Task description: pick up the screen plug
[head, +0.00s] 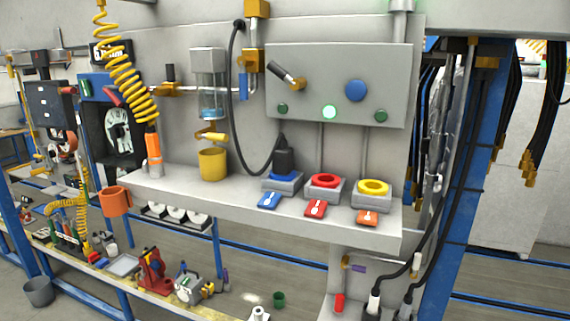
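A black plug (284,160) stands upright in the blue-ringed socket (283,180) on the grey shelf. Its black cable (233,110) loops up the wall to the left. Two more dark plugs stand at the lower right, one with a pale body (374,302) and one beside it (406,306), with black cables rising to the right. No label shows which of these is the screen plug. The red-ringed socket (325,184) and yellow-ringed socket (372,190) have no plug in them. My gripper is not in view.
Blue, red and orange tags lie before the sockets on the shelf (240,197). A grey control box (340,85) with a lever (288,75) and lit green button hangs above. A yellow cup (213,163) and coiled yellow hose (125,70) are left. A blue post (470,170) stands right.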

